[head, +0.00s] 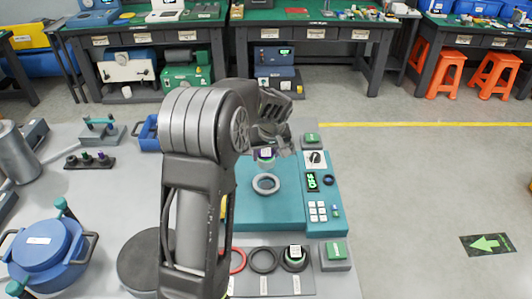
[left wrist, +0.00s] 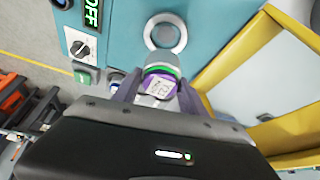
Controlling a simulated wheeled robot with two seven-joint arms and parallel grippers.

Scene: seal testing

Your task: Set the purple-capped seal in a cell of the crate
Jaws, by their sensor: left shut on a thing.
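My left gripper (head: 266,146) is shut on the purple-capped seal (head: 265,155), above the teal test machine (head: 262,215). In the left wrist view the seal (left wrist: 160,80) sits between the fingers (left wrist: 158,92), with a purple cap, a white label and a green band. A grey ring (head: 266,184) lies on the machine just below the seal in the head view; it also shows in the left wrist view (left wrist: 165,32). I cannot make out the crate for certain; a small blue bin (head: 148,140) stands partly behind my arm. My right gripper is out of view.
A small dark rack (head: 90,161) with several capped pieces and a blue pot (head: 42,248) are at the left. Dark rings (head: 263,260) lie in front of the machine. A yellow frame (left wrist: 225,60) stands beside the machine, mostly hidden behind my arm in the head view.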

